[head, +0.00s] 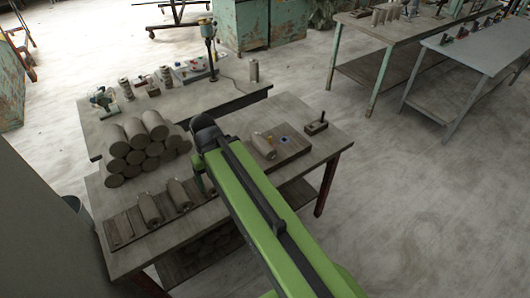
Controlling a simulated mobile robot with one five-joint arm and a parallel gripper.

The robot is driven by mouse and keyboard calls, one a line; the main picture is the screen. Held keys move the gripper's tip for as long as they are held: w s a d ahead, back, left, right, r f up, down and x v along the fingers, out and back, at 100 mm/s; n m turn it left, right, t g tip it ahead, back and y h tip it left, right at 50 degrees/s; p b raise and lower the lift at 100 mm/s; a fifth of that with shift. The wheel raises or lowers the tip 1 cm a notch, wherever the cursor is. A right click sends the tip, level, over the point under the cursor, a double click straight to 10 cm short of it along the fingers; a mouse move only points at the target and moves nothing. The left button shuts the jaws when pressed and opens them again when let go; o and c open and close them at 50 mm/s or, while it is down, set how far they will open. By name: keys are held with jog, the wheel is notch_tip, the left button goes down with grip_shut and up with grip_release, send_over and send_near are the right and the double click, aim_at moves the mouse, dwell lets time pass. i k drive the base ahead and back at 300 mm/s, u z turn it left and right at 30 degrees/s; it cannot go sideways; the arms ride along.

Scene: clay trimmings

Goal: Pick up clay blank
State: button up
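Several grey clay blanks, plain cylinders, lie in a stacked pile (140,145) at the back left of the near table. Three more blanks lie apart on a dark slatted board in front of the pile: a left one (149,208), a middle one (179,194) and a right one (201,184). Another blank (263,146) lies on a flat board to the right of my arm. My green arm reaches across the table from the lower right. My gripper (199,176) hangs beneath its dark end joint, close to the right blank. Its fingers are mostly hidden and too small to read.
The near table (225,210) has a lower shelf. A small block with an upright handle (316,124) stands at its right corner. A second bench (225,98) behind holds small tools and stacked parts.

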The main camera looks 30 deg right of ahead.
aim_at(210, 190)
jog(key=u, duration=0.45)
jog(key=k, duration=0.55)
jog(key=u, duration=0.9)
jog(key=i, duration=1)
